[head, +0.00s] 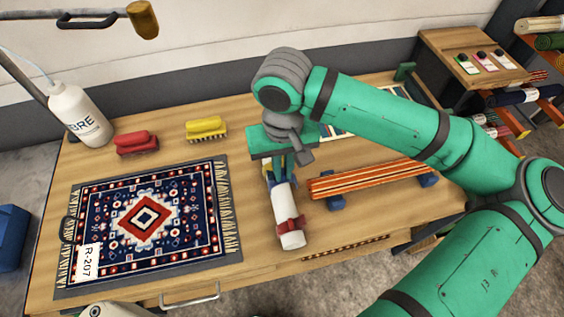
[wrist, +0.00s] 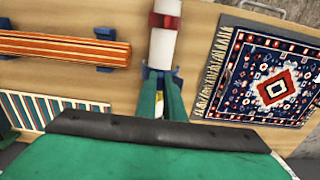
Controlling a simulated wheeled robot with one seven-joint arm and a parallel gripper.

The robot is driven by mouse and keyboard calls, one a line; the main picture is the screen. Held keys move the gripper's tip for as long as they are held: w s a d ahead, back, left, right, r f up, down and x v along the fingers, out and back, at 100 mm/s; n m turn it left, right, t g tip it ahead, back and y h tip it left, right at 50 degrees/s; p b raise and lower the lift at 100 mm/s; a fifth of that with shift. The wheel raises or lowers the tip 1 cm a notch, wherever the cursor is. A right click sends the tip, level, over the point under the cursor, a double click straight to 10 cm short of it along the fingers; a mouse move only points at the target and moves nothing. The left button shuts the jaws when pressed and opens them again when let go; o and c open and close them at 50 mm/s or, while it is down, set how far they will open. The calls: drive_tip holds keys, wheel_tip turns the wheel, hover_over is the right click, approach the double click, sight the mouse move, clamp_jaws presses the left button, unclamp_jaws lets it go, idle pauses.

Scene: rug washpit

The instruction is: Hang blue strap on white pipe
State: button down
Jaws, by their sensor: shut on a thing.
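The white pipe (head: 284,202) lies over the middle of the table, pointing toward the front edge; it also shows in the wrist view (wrist: 162,48). A red strap (head: 290,225) sits around the pipe near its front end. My gripper (head: 278,178) is at the pipe's back end. In the wrist view its green fingers (wrist: 161,82) are shut on the blue strap (wrist: 148,73), which shows at both sides of the pipe. I cannot tell whether the strap touches the pipe or goes fully round it. In the head view my gripper mostly hides the strap.
A patterned rug (head: 150,220) lies left of the pipe. A striped orange roll (head: 365,178) rests on blue supports to the right. A red brush (head: 137,143), a yellow brush (head: 206,128) and a white bottle (head: 80,115) stand at the back left.

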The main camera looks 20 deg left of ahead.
drive_tip(key=shift+a+f, duration=0.1)
drive_tip(key=shift+f, duration=4.2)
drive_tip(key=c, duration=1.8)
unclamp_jaws()
wheel_tip(320, 180, up, 11)
drive_tip(key=shift+f, duration=0.15)
